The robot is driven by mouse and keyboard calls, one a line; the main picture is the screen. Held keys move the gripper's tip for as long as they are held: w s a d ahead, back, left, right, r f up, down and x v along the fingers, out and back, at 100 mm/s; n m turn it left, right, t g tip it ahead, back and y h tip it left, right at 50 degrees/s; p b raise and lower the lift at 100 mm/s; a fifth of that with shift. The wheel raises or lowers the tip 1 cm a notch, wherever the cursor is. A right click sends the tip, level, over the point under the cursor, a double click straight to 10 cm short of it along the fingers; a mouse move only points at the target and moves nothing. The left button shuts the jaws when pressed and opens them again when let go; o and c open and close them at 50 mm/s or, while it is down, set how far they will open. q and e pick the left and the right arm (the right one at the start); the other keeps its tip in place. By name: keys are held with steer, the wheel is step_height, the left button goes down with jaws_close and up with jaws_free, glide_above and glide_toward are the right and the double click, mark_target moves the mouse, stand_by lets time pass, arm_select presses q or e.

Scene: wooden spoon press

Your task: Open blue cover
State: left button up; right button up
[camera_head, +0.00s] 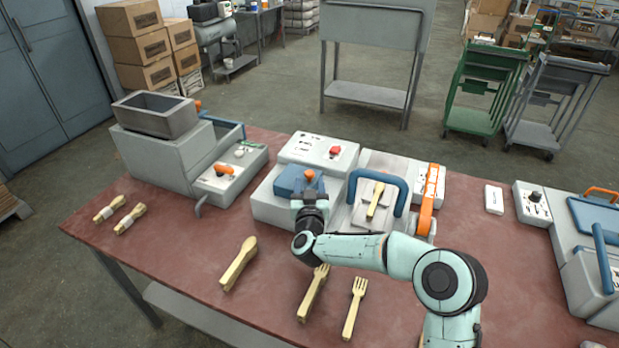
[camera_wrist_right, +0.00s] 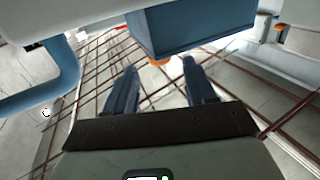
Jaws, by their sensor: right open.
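The blue cover (camera_head: 290,180) sits on the light grey press in the middle of the table and looks closed. An orange knob (camera_head: 310,174) stands at its right side. My right gripper (camera_head: 309,190) is at the cover's front right, just by the knob, and its wrist hides part of the press. In the right wrist view the blue cover (camera_wrist_right: 195,28) fills the top middle. A bit of the orange knob (camera_wrist_right: 158,63) shows under it, between the tips of my open, empty fingers (camera_wrist_right: 160,72). I cannot tell whether they touch it. My left gripper is out of view.
A blue U-shaped handle (camera_head: 403,195) stands right of the cover, around a plate with a wooden piece. It also shows in the wrist view (camera_wrist_right: 62,85). Wooden spoons (camera_head: 238,263) and forks (camera_head: 355,305) lie in front. A grey machine (camera_head: 165,155) stands left.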

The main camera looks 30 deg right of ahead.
mark_target(295, 178)
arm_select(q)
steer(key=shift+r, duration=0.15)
arm_select(e)
steer(key=shift+x, duration=1.5)
